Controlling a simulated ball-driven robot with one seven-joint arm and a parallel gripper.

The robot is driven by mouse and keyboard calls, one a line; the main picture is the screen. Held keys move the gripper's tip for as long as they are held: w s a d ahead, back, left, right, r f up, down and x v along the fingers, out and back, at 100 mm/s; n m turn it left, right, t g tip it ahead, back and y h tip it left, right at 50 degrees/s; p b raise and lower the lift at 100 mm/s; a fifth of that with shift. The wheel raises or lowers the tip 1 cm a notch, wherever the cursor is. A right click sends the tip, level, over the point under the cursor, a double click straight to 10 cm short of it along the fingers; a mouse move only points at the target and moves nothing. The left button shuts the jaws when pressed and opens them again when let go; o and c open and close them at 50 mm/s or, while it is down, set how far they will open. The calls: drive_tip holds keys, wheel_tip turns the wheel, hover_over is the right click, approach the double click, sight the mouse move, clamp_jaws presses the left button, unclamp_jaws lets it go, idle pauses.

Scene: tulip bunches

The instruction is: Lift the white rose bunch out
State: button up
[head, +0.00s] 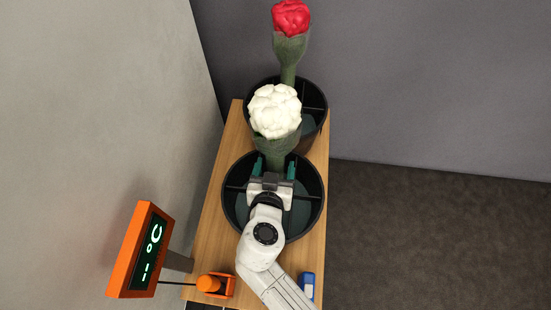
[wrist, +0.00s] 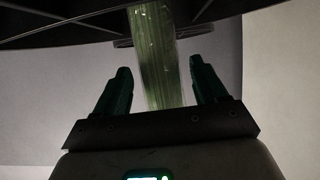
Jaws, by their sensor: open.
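The white rose bunch (head: 275,110) stands upright, its white heads above a dark green wrap, at the front black bucket (head: 231,214). My gripper (head: 273,170) is at the wrapped stems, with one green finger on each side. In the wrist view the pale green stems (wrist: 153,60) run between the open fingers (wrist: 157,85), with a gap on both sides. The fingers do not touch the stems there. The lower stem ends are hidden in the head view by my gripper.
A second black bucket (head: 318,96) behind holds a red rose bunch (head: 290,20). Both buckets stand on a wooden table (head: 222,160). An orange display (head: 142,250), an orange object (head: 212,284) and a blue object (head: 307,285) are at the front. A wall is close on the left.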

drive_tip(key=shift+x, duration=0.95)
drive_tip(key=c, duration=1.3)
wheel_tip(320, 180, up, 10)
drive_tip(key=shift+r+p, duration=0.1)
drive_tip(key=shift+p, duration=0.25)
